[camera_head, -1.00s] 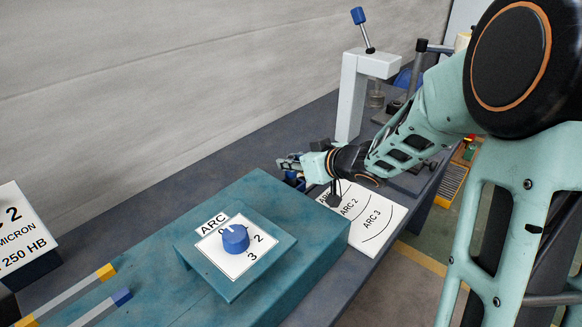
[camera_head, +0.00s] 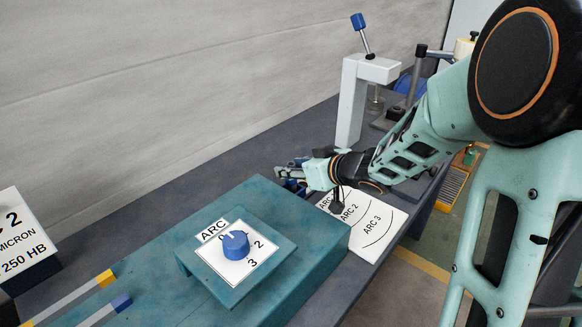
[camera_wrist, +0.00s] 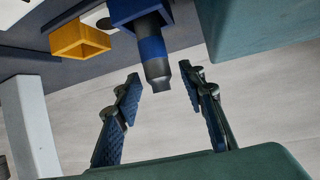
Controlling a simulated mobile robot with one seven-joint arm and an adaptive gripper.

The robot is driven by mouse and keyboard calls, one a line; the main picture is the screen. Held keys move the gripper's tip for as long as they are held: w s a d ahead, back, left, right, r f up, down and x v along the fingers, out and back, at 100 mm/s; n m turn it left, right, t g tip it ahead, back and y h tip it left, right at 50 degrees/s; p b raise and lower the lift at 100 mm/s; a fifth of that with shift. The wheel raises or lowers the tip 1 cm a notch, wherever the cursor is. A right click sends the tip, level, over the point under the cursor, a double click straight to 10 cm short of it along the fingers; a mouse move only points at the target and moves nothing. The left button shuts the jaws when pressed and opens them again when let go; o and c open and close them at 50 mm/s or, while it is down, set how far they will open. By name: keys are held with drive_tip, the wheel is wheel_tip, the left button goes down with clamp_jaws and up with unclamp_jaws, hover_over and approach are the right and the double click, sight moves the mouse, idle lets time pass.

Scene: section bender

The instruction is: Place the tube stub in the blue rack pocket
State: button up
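In the wrist view, a dark cylinder with a blue band, which looks like the tube stub (camera_wrist: 156,62), sticks out of a blue square pocket (camera_wrist: 136,9). Its grey end points toward my gripper. My gripper (camera_wrist: 160,76) is open, with one finger on each side of the stub's end and a visible gap to both. In the head view my gripper (camera_head: 284,174) is at the far end of the teal machine housing. The stub cannot be made out there, and the blue pocket is mostly hidden behind the housing and gripper.
A yellow pocket (camera_wrist: 80,40) sits beside the blue one. A white post (camera_head: 350,105) with a blue-tipped lever stands behind my gripper. The teal housing (camera_head: 150,262) with a blue ARC dial (camera_head: 236,246) is close in front. A white ARC chart (camera_head: 372,222) lies under my wrist.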

drive_tip(key=p+v, duration=0.3)
drive_tip(key=v, duration=0.8)
drive_tip(key=shift+d+r, duration=0.1)
